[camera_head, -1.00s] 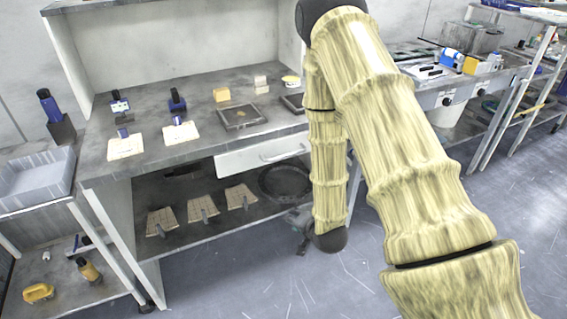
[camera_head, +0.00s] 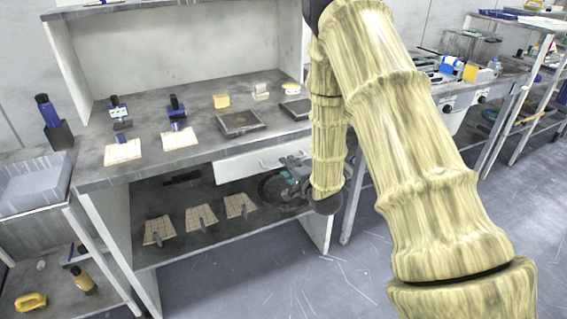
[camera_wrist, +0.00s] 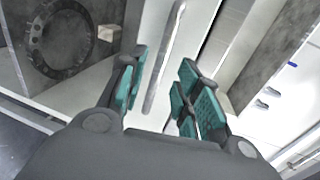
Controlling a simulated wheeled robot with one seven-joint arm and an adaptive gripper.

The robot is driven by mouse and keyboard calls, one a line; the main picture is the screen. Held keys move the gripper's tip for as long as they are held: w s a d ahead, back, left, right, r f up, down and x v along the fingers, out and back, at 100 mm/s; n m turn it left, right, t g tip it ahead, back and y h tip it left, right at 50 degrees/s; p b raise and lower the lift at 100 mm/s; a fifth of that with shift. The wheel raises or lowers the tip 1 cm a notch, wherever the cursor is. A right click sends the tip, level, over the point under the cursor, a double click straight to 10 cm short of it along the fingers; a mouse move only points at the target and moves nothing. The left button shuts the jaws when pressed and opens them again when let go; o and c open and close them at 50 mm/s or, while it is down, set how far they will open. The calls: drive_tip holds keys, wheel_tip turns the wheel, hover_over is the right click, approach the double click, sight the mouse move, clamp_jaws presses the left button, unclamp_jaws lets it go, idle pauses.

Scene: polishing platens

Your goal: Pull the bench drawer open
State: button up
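The bench drawer (camera_head: 232,169) is a white front under the right part of the grey worktop. It looks closed. Its pale bar handle (camera_head: 268,164) runs along the front, with its right end close to my gripper (camera_head: 296,172). In the wrist view my gripper (camera_wrist: 163,95) is open, with teal finger pads apart. The handle (camera_wrist: 165,55) shows as a long bar running between and beyond the fingers. I cannot tell whether a pad touches it. My arm hides the bench's right end in the head view.
The worktop (camera_head: 190,152) holds a dark tray (camera_head: 240,122), a yellow block (camera_head: 221,101) and blue-handled tools. The shelf below has several beige pads and a dark ring (camera_head: 270,190). A grey bin (camera_head: 35,184) stands left. The floor in front is clear.

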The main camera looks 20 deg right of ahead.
drive_tip(key=shift+x, duration=2.4)
clamp_jaws()
